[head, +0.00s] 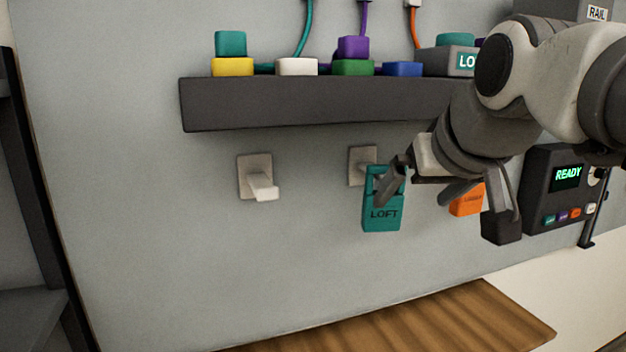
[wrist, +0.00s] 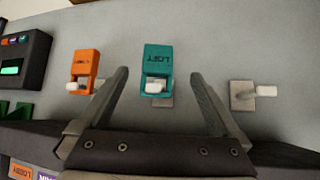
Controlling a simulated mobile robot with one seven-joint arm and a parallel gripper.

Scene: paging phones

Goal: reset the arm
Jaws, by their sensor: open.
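My gripper (head: 424,187) is open and empty in front of the wall pegs at the right of the head view. In the wrist view my gripper (wrist: 160,80) has its two fingers spread apart. A teal LOFT tag (head: 383,216) hangs on the middle wall peg, partly behind one finger in the head view. The teal tag (wrist: 158,60) shows between the fingers in the wrist view, and they do not grip it. My arm covers part of the right side of the head view.
An orange tag (head: 466,200) hangs to the right, partly hidden. The left peg (head: 260,184) is empty. A dark shelf (head: 300,108) above holds coloured blocks. A black unit reading READY (head: 556,190) is at the right. A wooden surface (head: 420,322) lies below.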

